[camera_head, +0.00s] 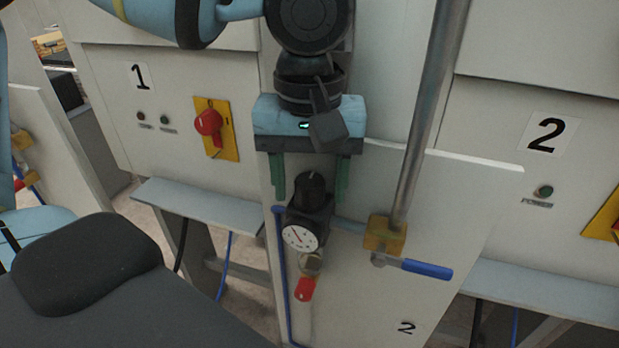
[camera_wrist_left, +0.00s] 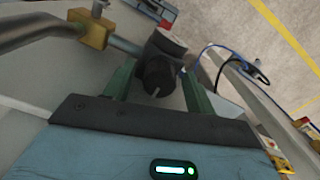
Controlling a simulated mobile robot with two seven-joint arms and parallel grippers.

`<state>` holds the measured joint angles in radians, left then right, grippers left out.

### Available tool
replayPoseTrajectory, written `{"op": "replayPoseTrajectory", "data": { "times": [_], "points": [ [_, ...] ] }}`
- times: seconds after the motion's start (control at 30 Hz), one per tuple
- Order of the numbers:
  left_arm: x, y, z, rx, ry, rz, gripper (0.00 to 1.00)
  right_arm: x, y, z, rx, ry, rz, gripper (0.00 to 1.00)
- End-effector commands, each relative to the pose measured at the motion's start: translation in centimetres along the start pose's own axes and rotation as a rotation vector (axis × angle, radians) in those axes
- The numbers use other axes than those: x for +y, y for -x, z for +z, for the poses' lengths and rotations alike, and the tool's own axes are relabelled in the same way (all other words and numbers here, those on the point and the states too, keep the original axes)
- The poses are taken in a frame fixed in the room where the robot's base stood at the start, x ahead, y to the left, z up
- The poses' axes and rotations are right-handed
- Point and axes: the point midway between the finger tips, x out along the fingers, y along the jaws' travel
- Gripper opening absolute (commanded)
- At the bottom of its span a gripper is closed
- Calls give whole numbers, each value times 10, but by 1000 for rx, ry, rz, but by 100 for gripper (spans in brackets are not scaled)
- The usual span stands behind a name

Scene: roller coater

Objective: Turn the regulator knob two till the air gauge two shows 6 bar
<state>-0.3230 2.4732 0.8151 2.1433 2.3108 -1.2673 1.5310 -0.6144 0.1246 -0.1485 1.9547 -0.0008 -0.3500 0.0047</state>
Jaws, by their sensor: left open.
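The black regulator knob (camera_head: 311,188) sits on top of a dark regulator body in the middle of the head view. The round white air gauge (camera_head: 300,237) with a red needle is on the front of that body; its numbers are too small to read. My left gripper (camera_head: 311,192) is open, with its green fingers on either side of the knob. In the left wrist view the knob (camera_wrist_left: 159,76) lies between the two fingers (camera_wrist_left: 157,85), with gaps visible on both sides. The gauge face is hidden there. My right gripper is not in view.
A metal pipe (camera_head: 428,110) runs down to a brass valve (camera_head: 386,233) with a blue handle (camera_head: 427,269) right of the regulator. A red handle (camera_head: 305,290) hangs below the gauge. A red rotary switch (camera_head: 209,122) is on the panel to the left.

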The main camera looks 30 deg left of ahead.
Motion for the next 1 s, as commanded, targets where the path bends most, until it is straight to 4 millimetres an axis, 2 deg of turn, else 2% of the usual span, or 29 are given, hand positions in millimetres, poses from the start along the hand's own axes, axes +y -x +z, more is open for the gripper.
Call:
{"op": "replayPoseTrajectory", "data": {
  "times": [0.07,0.4,0.73,1.0],
  "points": [
    [0,0,0,0,0,0,54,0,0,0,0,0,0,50],
    [0,0,0,0,0,0,11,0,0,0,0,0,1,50],
    [0,0,0,1,-49,-1,11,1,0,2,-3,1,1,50],
    [-1,0,0,0,-227,-2,11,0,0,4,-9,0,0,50]
  ]
}}
